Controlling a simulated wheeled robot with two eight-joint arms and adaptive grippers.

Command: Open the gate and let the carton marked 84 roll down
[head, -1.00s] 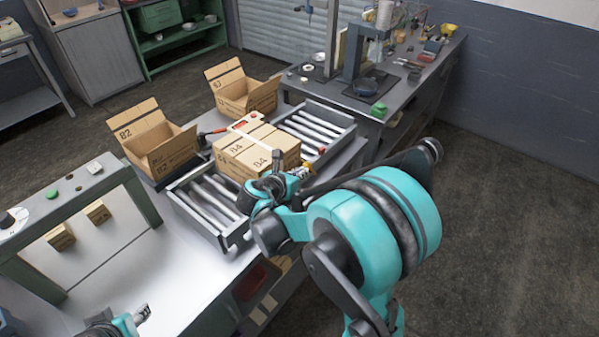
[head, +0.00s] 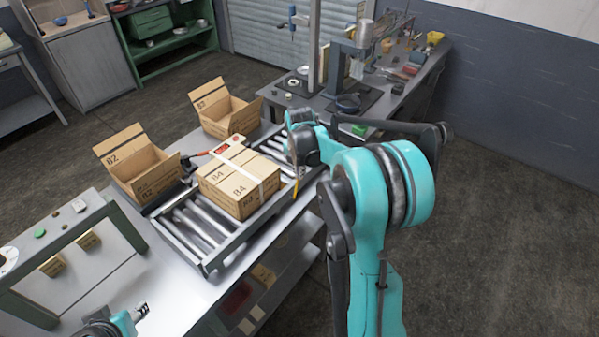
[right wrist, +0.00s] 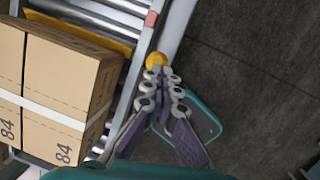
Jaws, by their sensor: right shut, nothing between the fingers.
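The carton marked 84 (head: 240,182), brown with a white band, sits on the roller conveyor (head: 205,240). In the right wrist view the carton (right wrist: 50,85) fills the left side. A yellow plate (right wrist: 85,32), apparently the gate, lies across the rollers beside the carton, at its far side in that view. A yellow knob (right wrist: 156,59) stands at the conveyor's side rail. My right gripper (right wrist: 163,74) is shut and empty, its tips right at the knob; I cannot tell whether they touch. My left gripper (head: 140,312) is at the bottom left, small, its jaws unclear.
Two open boxes, marked 82 (head: 140,165) and 83 (head: 222,108), stand behind the conveyor. A red-handled tool (head: 201,153) lies between them and the carton. A cluttered bench (head: 400,95) is behind my right arm.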

